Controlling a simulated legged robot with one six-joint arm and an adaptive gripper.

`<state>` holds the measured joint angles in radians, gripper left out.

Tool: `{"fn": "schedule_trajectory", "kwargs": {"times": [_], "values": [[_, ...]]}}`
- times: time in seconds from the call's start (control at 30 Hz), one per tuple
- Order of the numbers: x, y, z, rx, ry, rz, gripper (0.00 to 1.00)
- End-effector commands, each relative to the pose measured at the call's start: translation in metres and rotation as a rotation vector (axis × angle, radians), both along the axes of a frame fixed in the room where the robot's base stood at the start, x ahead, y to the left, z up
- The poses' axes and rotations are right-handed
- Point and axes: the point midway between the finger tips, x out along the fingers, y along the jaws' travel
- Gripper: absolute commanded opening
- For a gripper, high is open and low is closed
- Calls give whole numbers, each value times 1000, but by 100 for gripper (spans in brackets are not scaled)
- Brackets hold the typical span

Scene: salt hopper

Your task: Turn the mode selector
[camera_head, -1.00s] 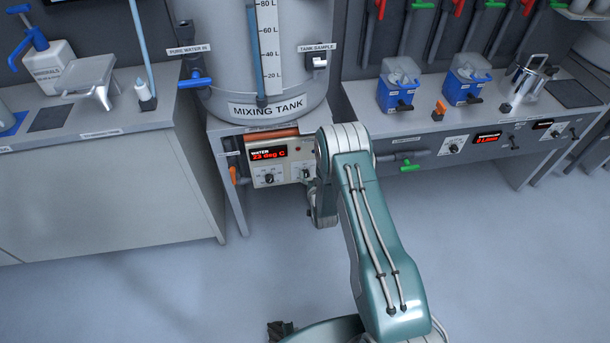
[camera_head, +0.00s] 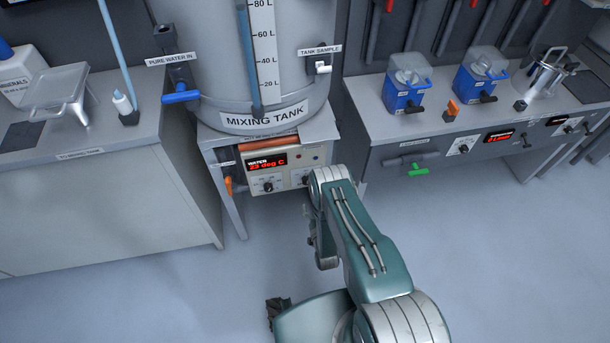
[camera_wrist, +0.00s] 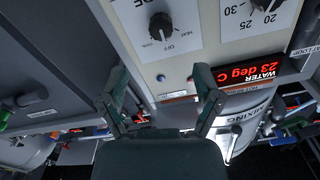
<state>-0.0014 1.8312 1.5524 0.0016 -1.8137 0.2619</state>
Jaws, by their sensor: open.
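The mode selector is a black knob (camera_wrist: 161,24) with HEAT and OFF lettering, on the pale control panel (camera_head: 253,180) under the mixing tank. It shows in the wrist view at the top, upside down. My gripper (camera_wrist: 160,85) is open and empty, its two fingers spread below the knob in that picture and not touching it. In the head view my arm hides the gripper and partly covers the panel's right side. A second knob (camera_head: 267,187), with a number scale, sits left of the selector. The red display (camera_head: 267,162) reads 23 deg C.
The mixing tank (camera_head: 210,75) stands above the panel. An orange-handled valve (camera_head: 229,186) is left of the panel, and a green-handled valve (camera_head: 418,170) is right of it. The left cabinet (camera_head: 90,215) flanks the stand. The floor in front is clear.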

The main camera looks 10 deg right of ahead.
Motion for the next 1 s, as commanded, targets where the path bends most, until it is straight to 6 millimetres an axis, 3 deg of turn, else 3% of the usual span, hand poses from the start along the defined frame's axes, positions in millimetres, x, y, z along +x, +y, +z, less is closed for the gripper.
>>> {"fn": "schedule_trajectory", "kwargs": {"times": [0.17, 0.6, 0.77, 1.0], "values": [[19, 0, 1, 0, -4, 0, 83], [94, 0, 0, 0, -2, 0, 83], [106, 0, 0, 0, -1, 0, 83], [108, 0, 0, 0, 0, 0, 83]]}}
